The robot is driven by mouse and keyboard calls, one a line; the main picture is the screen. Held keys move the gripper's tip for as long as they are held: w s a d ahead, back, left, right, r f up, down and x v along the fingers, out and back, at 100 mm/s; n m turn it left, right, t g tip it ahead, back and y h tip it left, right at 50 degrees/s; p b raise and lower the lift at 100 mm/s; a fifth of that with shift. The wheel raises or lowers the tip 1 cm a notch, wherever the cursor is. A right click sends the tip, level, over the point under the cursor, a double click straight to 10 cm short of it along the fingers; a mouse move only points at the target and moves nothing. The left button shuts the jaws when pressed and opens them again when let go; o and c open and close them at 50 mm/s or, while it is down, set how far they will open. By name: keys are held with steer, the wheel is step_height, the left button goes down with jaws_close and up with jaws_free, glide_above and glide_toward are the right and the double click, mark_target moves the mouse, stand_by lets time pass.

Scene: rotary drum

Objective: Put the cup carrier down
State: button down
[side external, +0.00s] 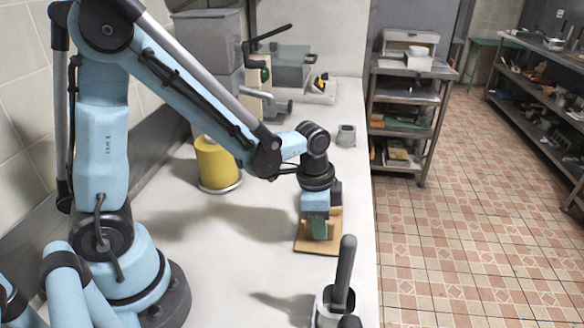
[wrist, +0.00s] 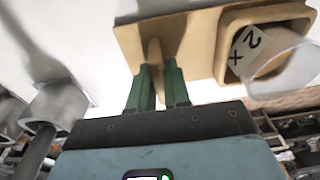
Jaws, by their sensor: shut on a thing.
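The cup carrier is a tan wooden piece (side external: 303,245) below my gripper (side external: 319,238) in the side view, near the right edge of the white counter. I cannot tell whether it touches the counter or hangs just above it. In the wrist view the carrier (wrist: 190,45) shows a flat board, an upright handle and a square tan frame at the right. A clear cup (wrist: 288,72) is in the frame, beside a white label reading "2 x". My gripper (wrist: 156,92) is shut, with its green fingers on either side of the handle. The fingers hide part of it.
A metal container (side external: 325,310) with a dark upright handle stands nearer the camera. A yellow cylinder (side external: 216,163) stands behind, at left. A small grey pot (side external: 346,136) and a grey machine (side external: 285,72) are farther back. The counter drops off at right; its middle is clear.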

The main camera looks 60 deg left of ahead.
steer(key=shift+f, duration=0.15)
steer(key=c, duration=1.1)
jaws_free()
step_height(320, 180, up, 12)
steer(key=s, duration=0.1)
steer(key=s+a+n+t, duration=0.1)
steer(key=n+t, duration=0.1)
steer(key=n, duration=0.1)
steer(key=s+a+n+t, duration=0.2)
steer(key=n, duration=0.1)
steer(key=s+a+n+t, duration=0.1)
steer(key=a+n+t, duration=0.1)
steer(key=n, duration=0.1)
steer(key=shift+s+y, duration=0.35)
steer(key=shift+y, duration=0.05)
steer(key=shift+o, duration=0.4)
